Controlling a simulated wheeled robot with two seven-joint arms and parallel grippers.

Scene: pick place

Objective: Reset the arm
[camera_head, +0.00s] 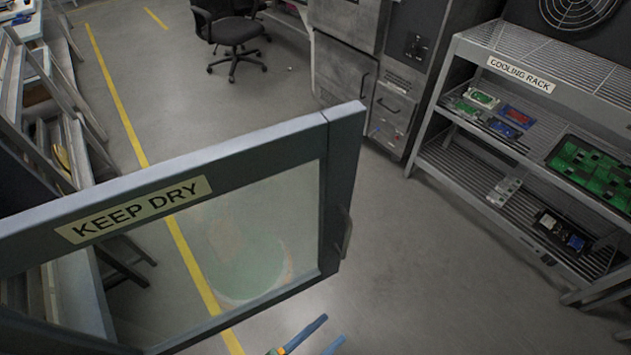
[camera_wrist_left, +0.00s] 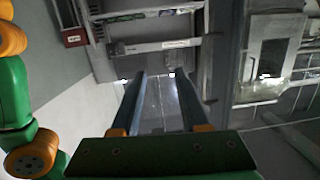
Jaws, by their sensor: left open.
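My left gripper (camera_head: 333,329) shows at the bottom edge of the head view, with two blue fingers apart and nothing seen between them. In the left wrist view the same gripper (camera_wrist_left: 159,76) is open and empty, its two long fingers pointing away from the camera. Most of the left arm is outside the head view. My right gripper is not in view.
A framed glass door (camera_head: 345,150) labelled KEEP DRY stands across the left foreground, close to the left gripper. A metal cooling rack (camera_head: 440,150) with several circuit boards stands at right. The floor (camera_head: 430,260) between them is clear. An office chair (camera_head: 232,32) is far back.

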